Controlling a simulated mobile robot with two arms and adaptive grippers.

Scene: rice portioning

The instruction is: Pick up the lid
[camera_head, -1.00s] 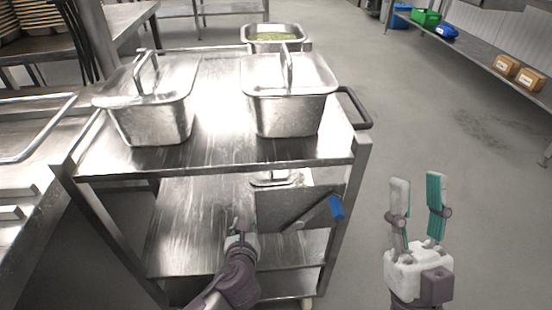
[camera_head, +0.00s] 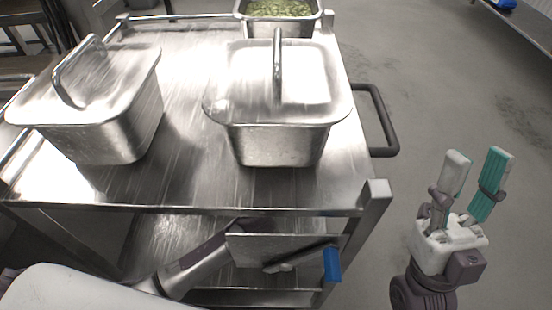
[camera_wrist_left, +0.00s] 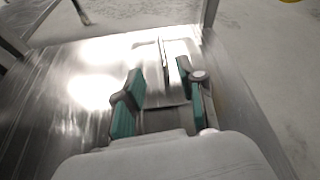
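Two steel containers with handled lids stand on the cart's top: the left lid (camera_head: 100,80) and the right lid (camera_head: 290,85), both closed on their pans. My left arm reaches below the cart top; its gripper is hidden there in the head view. In the left wrist view my left gripper (camera_wrist_left: 163,95) is open and empty, its teal-padded fingers either side of a blurred steel lid (camera_wrist_left: 178,82) with an upright handle (camera_wrist_left: 163,58), a little ahead. I cannot tell surely which lid this is. My right gripper (camera_head: 478,185) is open and empty, right of the cart.
The steel cart top (camera_head: 190,180) has a front edge over a lower shelf. A steel box (camera_head: 245,252) with a blue-ended tool (camera_head: 332,264) is below. An open pan with green contents (camera_head: 278,12) is at the back. A dark handle (camera_head: 385,130) sticks out right.

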